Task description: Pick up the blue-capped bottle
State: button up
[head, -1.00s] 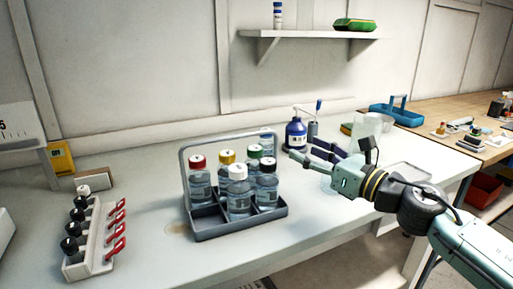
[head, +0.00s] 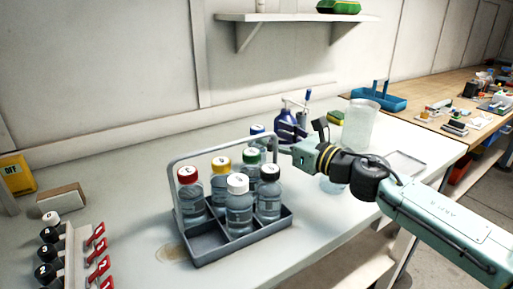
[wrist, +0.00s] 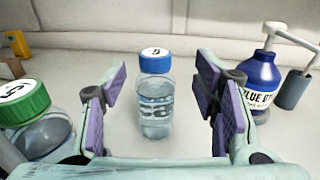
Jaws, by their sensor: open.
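The blue-capped bottle (wrist: 155,95) is clear, with a pale label and a mark on its cap. In the wrist view it stands upright, centred between the open fingers of my gripper (wrist: 160,105), with gaps on both sides. In the head view only its cap and upper part (head: 258,132) show, at the back of the grey carrier (head: 240,245). My gripper's fingers are mostly hidden in the head view, behind the carrier's bottles and handle. My wrist comes in from the right.
The carrier also holds bottles with red (head: 188,178), yellow (head: 221,165), green (head: 251,158), white (head: 238,188) and black caps. The green-capped bottle (wrist: 28,115) is close to my left finger. A blue pump bottle (wrist: 258,85) stands right. A clear beaker (head: 360,125) stands behind my wrist.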

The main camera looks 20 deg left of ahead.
aim_at(257, 127)
jog(key=p+x, duration=0.1)
jog(key=x, duration=0.2)
jog(key=p+x, duration=0.1)
jog(key=x, duration=0.1)
jog(key=shift+s+a+r+p, duration=0.2)
jog(key=shift+s+a+p, duration=0.05)
jog(key=shift+s+p, duration=0.05)
jog(key=shift+w+a+f, duration=0.15)
jog(key=shift+w+a, duration=0.05)
jog(key=shift+a, duration=0.1)
grip_shut()
dwell(0.4)
